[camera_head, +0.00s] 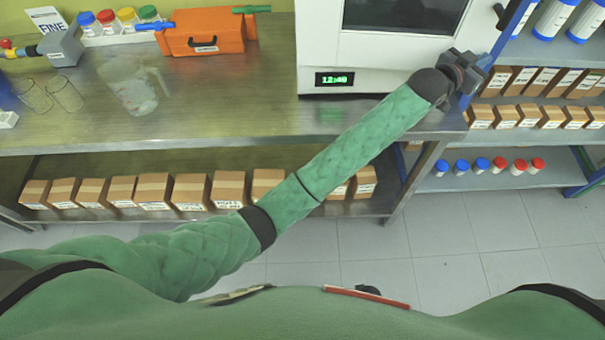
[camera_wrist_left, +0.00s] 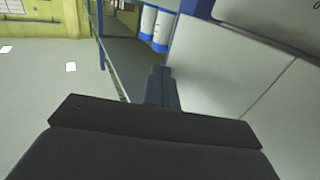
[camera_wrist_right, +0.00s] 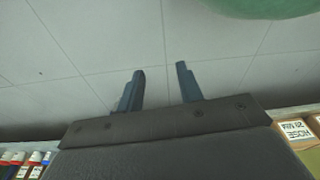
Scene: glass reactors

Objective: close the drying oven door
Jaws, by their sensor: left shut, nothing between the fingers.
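The drying oven (camera_head: 345,55) is a white box on the metal bench, with a dark window (camera_head: 405,14) and a green lit display (camera_head: 334,79). Its white front also fills the right side of the left wrist view (camera_wrist_left: 235,75). I cannot tell how far the door stands from the oven body. My left gripper (camera_head: 472,72) is at the oven's right front edge, shut and empty. In the left wrist view its fingers (camera_wrist_left: 160,75) are together beside the white panel; contact is unclear. My right gripper (camera_wrist_right: 161,70) is open and empty above the floor, outside the head view.
A blue-framed shelf (camera_head: 525,50) with cartons and bottles stands right of the oven. On the bench's left are an orange toolbox (camera_head: 205,32), a beaker (camera_head: 128,82) and a rack of capped bottles (camera_head: 118,30). Cartons (camera_head: 150,190) line the lower shelf. Tiled floor (camera_head: 450,235) is clear.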

